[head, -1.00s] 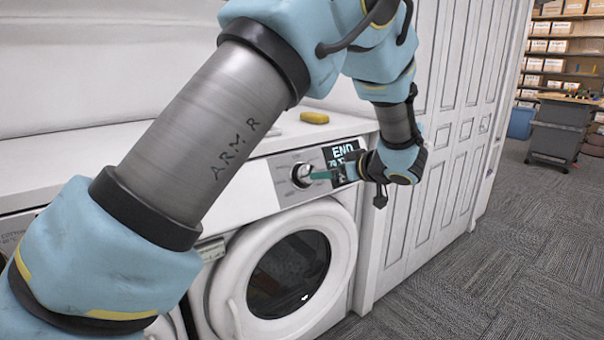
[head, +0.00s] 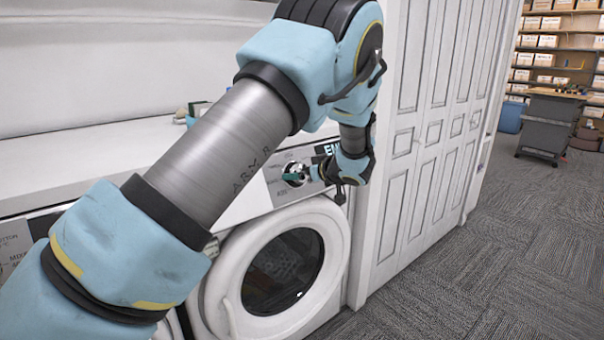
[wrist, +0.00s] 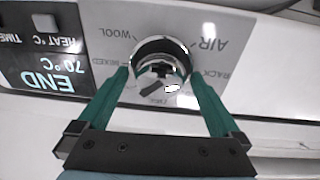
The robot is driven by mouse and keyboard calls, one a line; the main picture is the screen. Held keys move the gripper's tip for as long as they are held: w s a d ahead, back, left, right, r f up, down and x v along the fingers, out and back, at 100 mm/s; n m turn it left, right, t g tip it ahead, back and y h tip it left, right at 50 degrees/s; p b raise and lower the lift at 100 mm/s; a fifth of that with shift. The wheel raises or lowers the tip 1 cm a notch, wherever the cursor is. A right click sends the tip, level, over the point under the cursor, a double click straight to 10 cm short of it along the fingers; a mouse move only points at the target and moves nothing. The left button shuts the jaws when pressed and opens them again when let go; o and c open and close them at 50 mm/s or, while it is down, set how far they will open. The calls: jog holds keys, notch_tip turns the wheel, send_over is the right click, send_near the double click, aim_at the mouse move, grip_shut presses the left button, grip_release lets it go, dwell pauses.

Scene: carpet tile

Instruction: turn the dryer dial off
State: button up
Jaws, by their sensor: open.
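The dryer (head: 334,245) is white with a round glass door and a front control panel. Its dial (wrist: 160,58) is a round chrome knob, ringed by labels such as WOOL and AIR in the wrist view. In the head view the dial (head: 294,173) is partly hidden by my fingers. My gripper (wrist: 162,75) is open, with one green finger on each side of the dial. I cannot tell whether the fingertips touch it. The display (wrist: 45,50) reads END and 70 °C, upside down in the wrist view.
White folding doors (head: 425,130) stand right of the dryer. Another machine's panel (head: 20,240) shows at the left. A grey bin cart (head: 547,125) and shelves with boxes (head: 548,40) are far back right. Grey carpet (head: 480,270) at the right is clear.

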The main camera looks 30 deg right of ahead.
jog(key=shift+c, duration=0.2)
jog(key=c, duration=1.2)
jog(key=n+b, duration=0.1)
jog(key=n, duration=0.3)
jog(key=shift+f+y+b, duration=0.15)
jog(key=shift+y+b, duration=0.15)
jog(key=shift+b, duration=0.1)
jog(key=n+b, duration=0.2)
jog(key=n, duration=0.3)
jog(key=o, duration=1.2)
